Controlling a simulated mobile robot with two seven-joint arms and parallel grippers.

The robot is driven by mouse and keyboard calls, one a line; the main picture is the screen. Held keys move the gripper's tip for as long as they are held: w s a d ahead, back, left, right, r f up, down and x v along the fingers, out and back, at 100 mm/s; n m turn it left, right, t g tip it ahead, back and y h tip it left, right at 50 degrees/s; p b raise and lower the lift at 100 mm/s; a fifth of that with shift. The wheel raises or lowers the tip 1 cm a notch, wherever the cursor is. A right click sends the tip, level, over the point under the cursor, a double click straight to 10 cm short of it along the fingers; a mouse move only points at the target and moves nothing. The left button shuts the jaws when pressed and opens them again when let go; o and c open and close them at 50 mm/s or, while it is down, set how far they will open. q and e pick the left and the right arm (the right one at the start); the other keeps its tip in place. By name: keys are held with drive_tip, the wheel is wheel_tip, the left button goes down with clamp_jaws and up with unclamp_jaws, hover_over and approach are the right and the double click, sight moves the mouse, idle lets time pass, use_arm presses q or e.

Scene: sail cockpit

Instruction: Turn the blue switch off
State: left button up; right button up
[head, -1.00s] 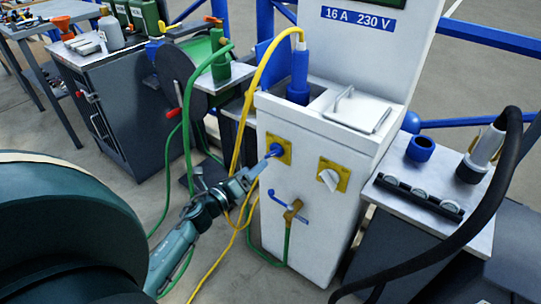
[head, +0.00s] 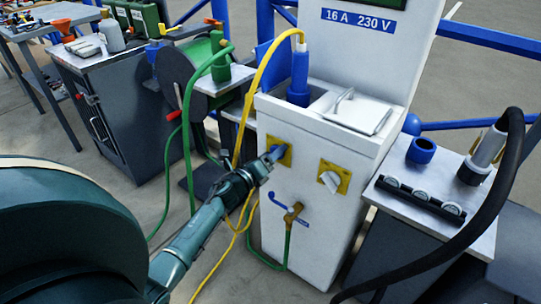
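The blue switch (head: 275,155) sits on a yellow plate (head: 286,160) on the front of the white power pedestal (head: 330,222). My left gripper (head: 268,161) is right at the switch, its fingertips at or around the knob. The fingers cover part of the switch, and I cannot tell whether they are closed on it. The knob's exact angle is partly hidden. A white switch (head: 329,181) on a second yellow plate is to the right. My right gripper is not in the head view.
A blue-handled tap (head: 290,212) with a green hose is below the switches. A yellow cable (head: 245,115) hangs along the pedestal's left side from a blue plug (head: 299,76). A black cable (head: 440,245) arcs at the right.

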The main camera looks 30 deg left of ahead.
use_arm(q)
drive_tip(key=c, duration=0.8)
drive_tip(key=shift+o, duration=0.2)
